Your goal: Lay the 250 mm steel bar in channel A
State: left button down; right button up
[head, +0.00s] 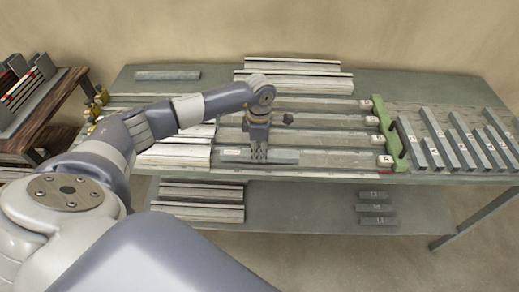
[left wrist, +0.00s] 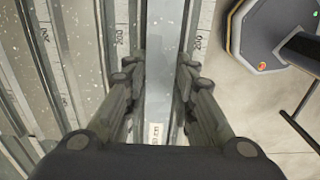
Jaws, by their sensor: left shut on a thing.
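My left gripper (head: 259,157) points down over the front channel (head: 335,160) of the bench. It is shut on a grey steel bar (head: 284,157), which lies lengthwise along that channel. In the left wrist view the bar (left wrist: 163,60) runs between the two fingers and carries a small white label (left wrist: 155,133), too small to read surely. I cannot tell whether the bar rests on the channel floor or hangs just above it. The channel's end block has a white letter plate (head: 384,160) that I cannot read surely. My right gripper is not in view.
More channels (head: 320,122) run behind, with end plates at the right. A green clamp piece (head: 390,130) stands near those plates. Several grey bars (head: 452,150) lie at the right. Pale profiles (head: 172,155) lie left of the gripper. A lower shelf (head: 300,205) holds more stock.

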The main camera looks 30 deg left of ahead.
aim_at(259, 153)
pick_arm(q)
jog(key=shift+f+b, duration=0.3)
jog(key=c, duration=1.3)
grip_release()
jog(key=shift+r, duration=0.15)
jog(key=shift+r+p, duration=0.25)
jog(key=shift+p, duration=0.2)
jog(key=shift+r+b, duration=1.85)
jog(key=shift+r, duration=4.15)
